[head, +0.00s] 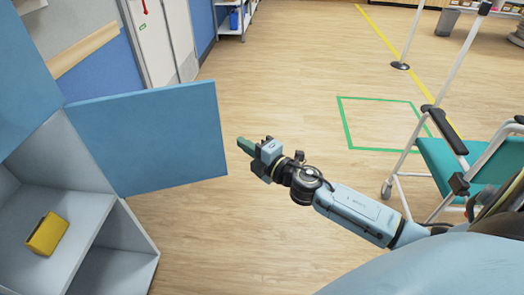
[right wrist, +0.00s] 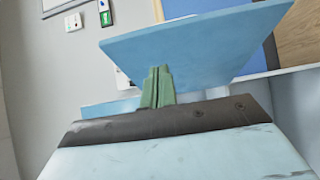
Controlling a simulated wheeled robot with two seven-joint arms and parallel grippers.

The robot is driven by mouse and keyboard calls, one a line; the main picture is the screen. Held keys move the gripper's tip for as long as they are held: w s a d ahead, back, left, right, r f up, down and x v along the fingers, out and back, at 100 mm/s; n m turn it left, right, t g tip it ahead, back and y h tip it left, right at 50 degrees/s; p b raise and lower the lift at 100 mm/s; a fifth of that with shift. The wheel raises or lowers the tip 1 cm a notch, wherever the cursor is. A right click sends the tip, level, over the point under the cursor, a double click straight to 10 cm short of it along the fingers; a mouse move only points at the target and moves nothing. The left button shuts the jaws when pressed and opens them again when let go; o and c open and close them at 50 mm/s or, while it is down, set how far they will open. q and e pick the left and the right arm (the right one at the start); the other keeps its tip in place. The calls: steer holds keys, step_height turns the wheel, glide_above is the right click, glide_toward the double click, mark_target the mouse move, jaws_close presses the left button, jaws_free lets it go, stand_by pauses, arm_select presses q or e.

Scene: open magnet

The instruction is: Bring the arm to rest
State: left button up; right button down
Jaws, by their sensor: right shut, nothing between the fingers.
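My right arm reaches in from the lower right in the head view. Its right gripper (head: 244,146) is shut, with its green fingers together and nothing between them. It hangs over open floor, just right of the free edge of the open blue cabinet door (head: 148,140). A gap shows between the fingertips and the door. In the right wrist view the shut green fingers (right wrist: 157,88) appear in front of the blue door panel (right wrist: 200,45). My left gripper is not in view.
The grey cabinet (head: 60,215) stands open at the left, with a yellow box (head: 47,234) on its shelf. A teal wheelchair (head: 455,165) stands at the right. A green square (head: 385,125) is marked on the floor. The floor between the cabinet and wheelchair is clear.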

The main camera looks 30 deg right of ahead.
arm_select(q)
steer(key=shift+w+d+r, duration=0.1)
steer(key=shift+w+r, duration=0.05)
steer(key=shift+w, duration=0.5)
arm_select(e)
steer(key=shift+s+d, duration=0.35)
steer(key=shift+s, duration=0.35)
steer(key=shift+s+d, duration=0.35)
steer(key=shift+s, duration=0.3)
steer(key=shift+s+d, duration=0.35)
steer(key=shift+s, duration=0.35)
